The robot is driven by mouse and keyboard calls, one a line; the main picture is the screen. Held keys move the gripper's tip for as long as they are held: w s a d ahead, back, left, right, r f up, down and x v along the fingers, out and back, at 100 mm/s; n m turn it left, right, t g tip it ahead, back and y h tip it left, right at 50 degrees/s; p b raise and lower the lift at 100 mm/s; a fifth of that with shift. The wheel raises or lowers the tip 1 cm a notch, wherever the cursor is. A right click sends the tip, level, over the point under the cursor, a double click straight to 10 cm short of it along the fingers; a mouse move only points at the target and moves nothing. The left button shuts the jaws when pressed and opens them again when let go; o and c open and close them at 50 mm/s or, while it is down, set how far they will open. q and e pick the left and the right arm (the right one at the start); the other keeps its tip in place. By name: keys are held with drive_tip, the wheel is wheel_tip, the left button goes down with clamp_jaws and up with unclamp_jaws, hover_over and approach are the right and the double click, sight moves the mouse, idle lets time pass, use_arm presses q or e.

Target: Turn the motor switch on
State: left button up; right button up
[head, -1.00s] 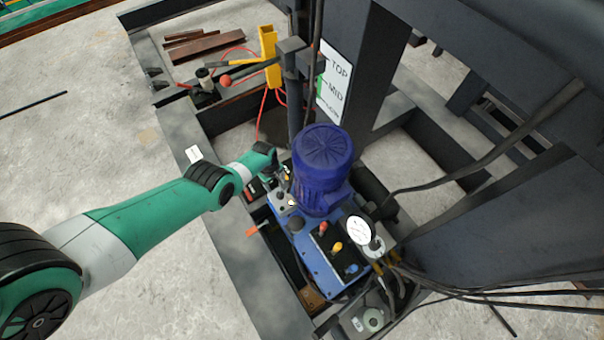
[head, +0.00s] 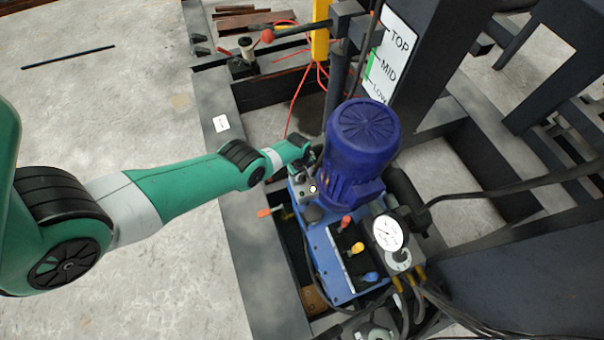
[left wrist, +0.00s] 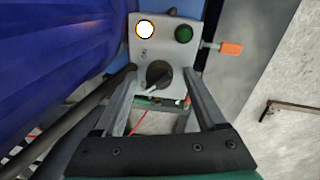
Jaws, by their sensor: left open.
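In the left wrist view, a grey switch panel carries a black rotary switch (left wrist: 159,73) with a pale pointer toward its lower left. A lit white lamp (left wrist: 145,29) and a dark green button or lamp (left wrist: 183,34) sit above it. My left gripper (left wrist: 161,76) is open, one finger on each side of the switch. Whether the fingers touch it, I cannot tell. In the head view, the left gripper (head: 309,162) is at the panel beside the blue motor (head: 362,140), its fingers mostly hidden. The right gripper is not in view.
Beside the motor are a blue block with red, yellow and blue levers (head: 357,249) and a white gauge (head: 388,233). An orange-handled lever (left wrist: 231,47) sticks out near the panel. Dark cables (head: 480,190) run at right. Bare concrete floor (head: 110,110) lies left.

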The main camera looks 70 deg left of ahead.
use_arm(q)
clamp_jaws()
idle(0.4)
